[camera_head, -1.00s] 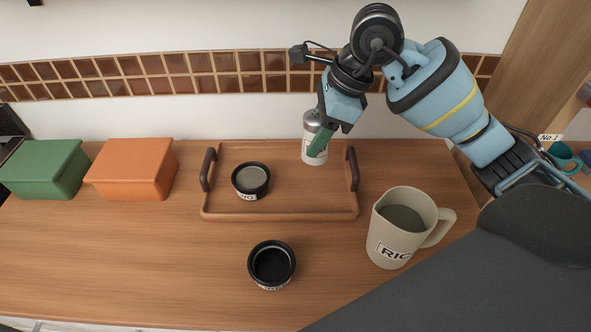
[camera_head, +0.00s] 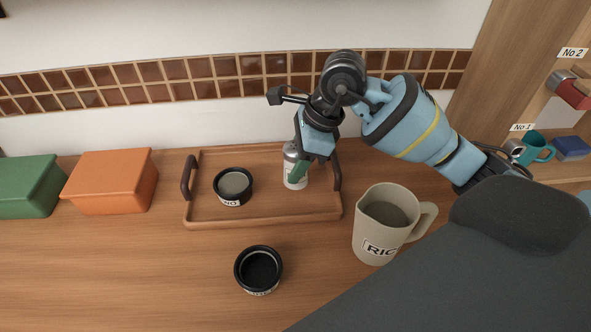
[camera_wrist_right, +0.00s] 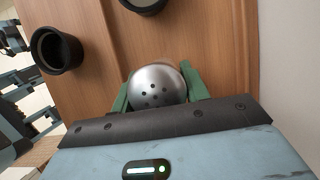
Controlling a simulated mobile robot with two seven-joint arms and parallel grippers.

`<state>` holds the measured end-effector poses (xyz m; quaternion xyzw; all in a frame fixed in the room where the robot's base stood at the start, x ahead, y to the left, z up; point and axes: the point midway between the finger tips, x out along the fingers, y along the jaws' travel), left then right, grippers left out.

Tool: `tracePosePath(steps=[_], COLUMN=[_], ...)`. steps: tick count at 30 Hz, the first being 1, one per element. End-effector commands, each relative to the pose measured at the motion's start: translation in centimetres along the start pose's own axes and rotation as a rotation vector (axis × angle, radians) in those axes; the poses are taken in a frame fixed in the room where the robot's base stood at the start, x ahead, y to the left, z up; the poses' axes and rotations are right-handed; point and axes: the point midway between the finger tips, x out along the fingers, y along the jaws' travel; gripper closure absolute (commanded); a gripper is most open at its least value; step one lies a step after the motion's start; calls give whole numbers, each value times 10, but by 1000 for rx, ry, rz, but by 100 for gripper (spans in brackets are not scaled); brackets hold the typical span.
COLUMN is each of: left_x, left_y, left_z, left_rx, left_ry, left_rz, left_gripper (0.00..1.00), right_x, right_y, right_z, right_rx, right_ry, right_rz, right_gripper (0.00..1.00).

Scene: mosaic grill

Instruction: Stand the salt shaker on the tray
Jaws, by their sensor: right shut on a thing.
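The salt shaker (camera_head: 291,168) has a white labelled body and a rounded metal top. It is upright over the right part of the brown wooden tray (camera_head: 262,217); whether its base touches the tray is hard to tell. My right gripper (camera_head: 298,171) is shut on it with green fingers, which cover part of its body. In the right wrist view the shaker's pierced metal top (camera_wrist_right: 157,86) sits between the two fingers (camera_wrist_right: 158,90). My left gripper is not seen in the head view.
A black-rimmed bowl (camera_head: 233,185) stands on the tray's left part. Another black bowl (camera_head: 258,268) stands in front of the tray. A beige jug (camera_head: 385,228) is at the right front. Orange (camera_head: 110,182) and green (camera_head: 28,187) boxes stand to the left.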

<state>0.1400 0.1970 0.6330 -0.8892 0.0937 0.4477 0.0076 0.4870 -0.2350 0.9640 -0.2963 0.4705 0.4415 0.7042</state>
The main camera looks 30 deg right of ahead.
Motion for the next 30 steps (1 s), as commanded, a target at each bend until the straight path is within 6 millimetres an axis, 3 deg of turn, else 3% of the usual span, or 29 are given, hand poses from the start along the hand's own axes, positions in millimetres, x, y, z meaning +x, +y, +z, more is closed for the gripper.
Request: tracePosePath(steps=[6, 18, 19, 21, 24, 30], left_x=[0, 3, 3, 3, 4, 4], left_y=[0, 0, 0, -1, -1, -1], left_z=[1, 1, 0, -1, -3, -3], left_rx=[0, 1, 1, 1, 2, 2], left_ry=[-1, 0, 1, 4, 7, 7], left_rz=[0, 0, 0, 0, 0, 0], left_gripper=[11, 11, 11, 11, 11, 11], right_x=[27, 32, 32, 32, 32, 32], right_y=[1, 0, 0, 0, 0, 0], right_z=[-11, -13, -14, -13, -13, -13], right_rx=[2, 1, 1, 1, 1, 1], right_ry=[0, 1, 1, 1, 1, 0], right_rz=[3, 1, 2, 1, 1, 1], right_gripper=[81, 81, 54, 44, 33, 33])
